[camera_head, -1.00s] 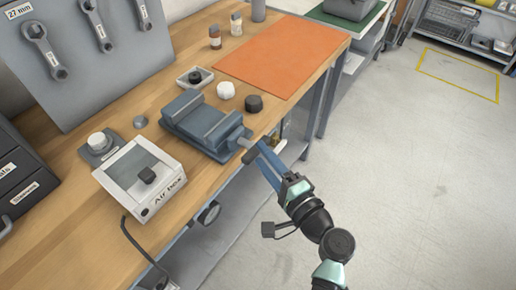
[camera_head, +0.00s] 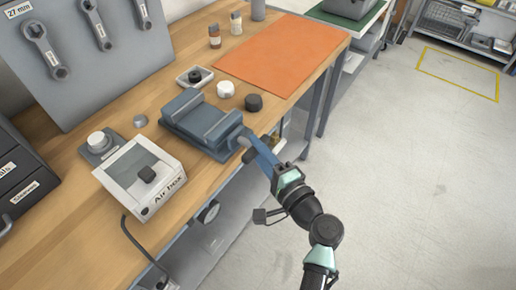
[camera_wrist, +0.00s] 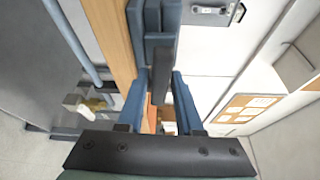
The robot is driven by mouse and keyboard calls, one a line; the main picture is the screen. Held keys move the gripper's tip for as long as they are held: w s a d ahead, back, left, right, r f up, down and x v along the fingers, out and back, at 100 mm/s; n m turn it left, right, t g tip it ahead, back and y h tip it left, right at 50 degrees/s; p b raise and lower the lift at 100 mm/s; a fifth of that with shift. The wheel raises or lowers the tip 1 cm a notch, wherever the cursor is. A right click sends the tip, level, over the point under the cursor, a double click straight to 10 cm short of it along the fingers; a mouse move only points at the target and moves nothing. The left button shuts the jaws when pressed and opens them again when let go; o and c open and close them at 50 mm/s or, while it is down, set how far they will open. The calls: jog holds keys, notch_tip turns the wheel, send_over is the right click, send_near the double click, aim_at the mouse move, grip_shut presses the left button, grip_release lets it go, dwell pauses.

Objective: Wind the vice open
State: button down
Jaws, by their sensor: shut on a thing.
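The blue-grey vice (camera_head: 203,122) is fixed near the front edge of the wooden bench in the head view. Its screw end sticks out past the edge towards my gripper (camera_head: 257,150). The vice body also shows at the top of the wrist view (camera_wrist: 153,18). A dark handle bar (camera_wrist: 162,82) lies between my blue fingers in the wrist view, and my gripper (camera_wrist: 160,90) is shut on it. In the head view my fingers mostly hide the handle. The exact gap between the vice jaws is hard to tell.
An Air box (camera_head: 142,175) stands left of the vice. A white knob (camera_head: 226,89), a black knob (camera_head: 254,103) and a small tray (camera_head: 195,77) sit behind it. An orange mat (camera_head: 283,55) lies farther back. The floor (camera_head: 420,170) to the right is clear.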

jog(key=shift+f+b, duration=0.15)
jog(key=shift+b, duration=0.2)
jog(key=shift+f+b, duration=0.1)
jog(key=shift+b, duration=0.35)
jog(key=shift+n+b, duration=0.5)
jog(key=shift+b, duration=0.25)
jog(key=shift+r, duration=0.25)
jog(key=c, duration=0.7)
grip_release()
jog(key=v, duration=1.3)
jog(key=shift+f, duration=0.2)
